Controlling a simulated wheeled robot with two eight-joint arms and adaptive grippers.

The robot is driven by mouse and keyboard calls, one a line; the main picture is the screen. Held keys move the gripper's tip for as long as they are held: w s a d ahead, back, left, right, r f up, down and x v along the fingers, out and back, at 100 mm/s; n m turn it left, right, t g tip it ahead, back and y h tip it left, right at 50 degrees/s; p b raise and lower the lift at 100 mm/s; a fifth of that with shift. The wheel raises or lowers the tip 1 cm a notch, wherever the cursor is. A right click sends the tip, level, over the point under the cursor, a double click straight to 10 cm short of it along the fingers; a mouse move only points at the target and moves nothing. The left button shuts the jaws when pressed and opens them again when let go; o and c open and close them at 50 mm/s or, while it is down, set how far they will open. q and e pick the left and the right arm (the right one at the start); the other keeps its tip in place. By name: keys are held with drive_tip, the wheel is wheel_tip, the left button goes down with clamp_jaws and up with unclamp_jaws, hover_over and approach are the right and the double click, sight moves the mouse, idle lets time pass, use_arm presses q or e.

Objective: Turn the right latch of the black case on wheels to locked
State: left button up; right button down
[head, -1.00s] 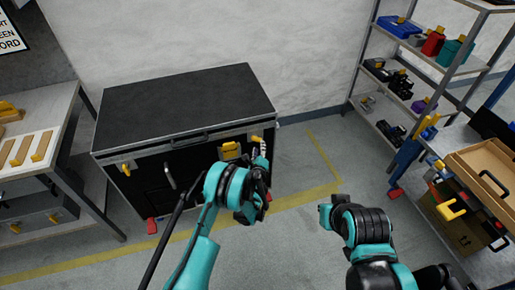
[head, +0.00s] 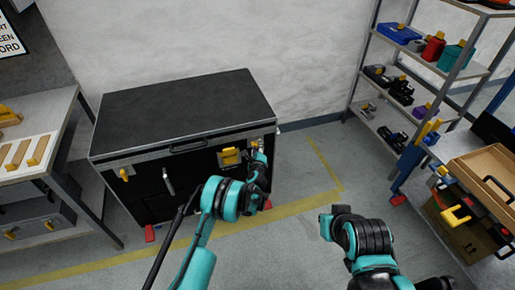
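The black case on wheels (head: 185,100) stands against the wall, its lid shut. Its front has a yellow left latch (head: 124,174), a yellow middle piece (head: 229,156) and, near the right corner, the yellow right latch (head: 255,143). My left gripper (head: 258,152) is at the right latch, with its fingers in front of it and partly covering it. I cannot tell whether the fingers touch the latch or how far they are closed. The latch's exact angle is hidden.
A workbench (head: 40,110) with wooden blocks stands close to the case's left. A shelf rack (head: 425,62) and a bench with an open wooden box (head: 480,170) stand at right. Red-braked casters (head: 150,233) show under the case. The floor in front is clear.

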use_arm(q)
clamp_jaws()
drive_tip(key=shift+m, duration=0.3)
drive_tip(key=m+g+y, duration=0.1)
drive_tip(key=m+y, duration=0.1)
drive_tip(key=m, duration=0.1)
drive_tip(key=m+g+y, duration=0.1)
drive_tip(key=m+y, duration=0.1)
drive_tip(key=m, duration=0.1)
drive_tip(key=shift+d+m+g, duration=0.2)
drive_tip(key=shift+m+g, duration=0.1)
drive_tip(key=shift+m, duration=0.1)
idle(0.5)
drive_tip(key=shift+o, duration=1.7)
unclamp_jaws()
